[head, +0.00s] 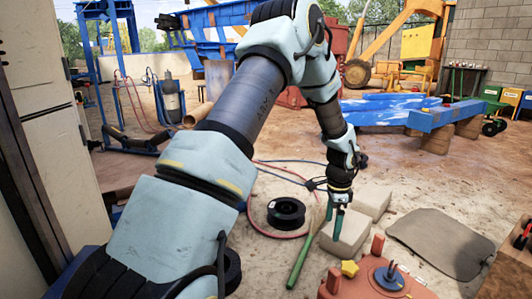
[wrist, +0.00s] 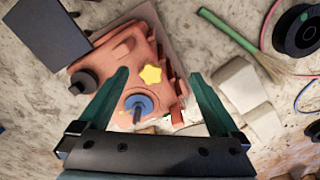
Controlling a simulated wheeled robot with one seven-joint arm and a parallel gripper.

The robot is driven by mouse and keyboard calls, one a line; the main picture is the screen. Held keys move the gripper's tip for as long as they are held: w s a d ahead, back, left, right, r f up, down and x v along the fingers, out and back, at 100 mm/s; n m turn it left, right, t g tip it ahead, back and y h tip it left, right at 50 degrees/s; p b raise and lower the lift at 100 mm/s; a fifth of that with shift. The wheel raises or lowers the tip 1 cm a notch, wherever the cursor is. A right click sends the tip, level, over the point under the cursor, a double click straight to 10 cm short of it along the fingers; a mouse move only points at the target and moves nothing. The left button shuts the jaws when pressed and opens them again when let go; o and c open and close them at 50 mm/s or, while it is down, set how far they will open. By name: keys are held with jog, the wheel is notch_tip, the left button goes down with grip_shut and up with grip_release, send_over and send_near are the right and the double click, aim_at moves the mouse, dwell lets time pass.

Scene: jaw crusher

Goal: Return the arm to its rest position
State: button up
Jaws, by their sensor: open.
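My arm reaches forward from the left in the head view, bent at the elbow with its end hanging down. My gripper (head: 335,217) points down, its green fingers in front of the pale blocks. In the wrist view my gripper (wrist: 158,75) is open, the fingers wide apart with nothing held between them. Below them is an orange-red machine housing (wrist: 100,62) with a yellow star knob (wrist: 151,75) and a blue ring (wrist: 138,104) around a dark shaft. The housing (head: 335,286) also shows at the bottom of the head view. No rest mount can be made out.
Pale blocks (head: 371,201) stand near my gripper. A black cable spool (head: 286,212), a green-handled brush (head: 300,262) and red and blue hoses lie on the ground to the left. A grey mat (head: 440,243) lies at the right. A pale cabinet (head: 50,130) stands close at the left.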

jog(key=s+a+r+n, duration=0.2)
jog(key=a+r+n, duration=0.3)
jog(key=a, duration=0.4)
jog(key=s+a+r+n, duration=0.1)
jog(key=a+r+n, duration=0.4)
jog(key=a, duration=0.4)
jog(key=s+a+r+n+t, duration=0.1)
jog(key=s+a+r+n, duration=0.1)
jog(key=s+a+n, duration=0.3)
jog(key=s+a+r+n, duration=0.2)
jog(key=s+a+r, duration=0.15)
jog(key=a, duration=0.25)
notch_tip(320, 180, up, 25)
jog(key=s+p, duration=0.1)
jog(key=p, duration=2.4)
jog(key=shift+a+p, duration=0.3)
jog(key=shift+f, duration=0.1)
